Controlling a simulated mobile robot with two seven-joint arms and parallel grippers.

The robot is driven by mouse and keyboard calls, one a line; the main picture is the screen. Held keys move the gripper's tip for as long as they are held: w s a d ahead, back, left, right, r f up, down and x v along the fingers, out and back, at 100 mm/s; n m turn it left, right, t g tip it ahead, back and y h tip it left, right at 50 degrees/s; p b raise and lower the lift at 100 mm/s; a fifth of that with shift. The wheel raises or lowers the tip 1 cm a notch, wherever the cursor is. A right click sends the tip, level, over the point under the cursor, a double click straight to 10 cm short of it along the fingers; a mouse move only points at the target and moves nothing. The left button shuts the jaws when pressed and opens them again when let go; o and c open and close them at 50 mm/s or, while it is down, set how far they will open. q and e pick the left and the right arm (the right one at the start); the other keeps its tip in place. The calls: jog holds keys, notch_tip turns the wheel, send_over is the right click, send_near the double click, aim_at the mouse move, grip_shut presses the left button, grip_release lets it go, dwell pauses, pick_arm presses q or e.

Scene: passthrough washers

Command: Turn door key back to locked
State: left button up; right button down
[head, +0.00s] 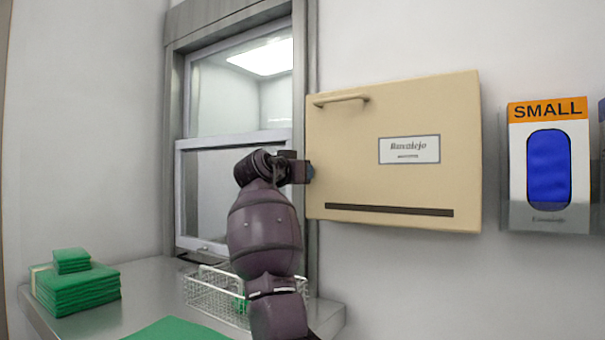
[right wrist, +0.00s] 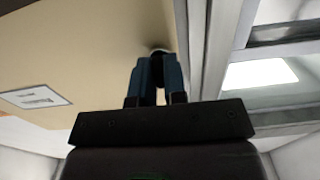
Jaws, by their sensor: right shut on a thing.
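A beige wall cabinet (head: 392,150) has a handle (head: 341,100) near its top left, a name label (head: 409,150) and a dark slot low on its front. My right gripper (head: 309,172) is at the cabinet's left edge. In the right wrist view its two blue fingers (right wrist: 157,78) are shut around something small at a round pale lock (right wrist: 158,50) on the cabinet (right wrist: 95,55). The key is mostly hidden between the fingers, so its angle cannot be told. My left gripper is not in view.
A framed pass-through window (head: 235,140) stands just left of the cabinet. Below are a steel counter (head: 150,290), a wire basket (head: 215,295) and stacked green cloths (head: 75,288). A "SMALL" glove dispenser (head: 548,165) hangs at the right.

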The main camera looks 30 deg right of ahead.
jog(key=c, duration=1.2)
grip_release()
jog(key=b+v, duration=0.1)
jog(key=v, duration=0.9)
jog(key=shift+s+a, duration=0.15)
jog(key=shift+a, duration=0.2)
jog(key=shift+f, duration=0.1)
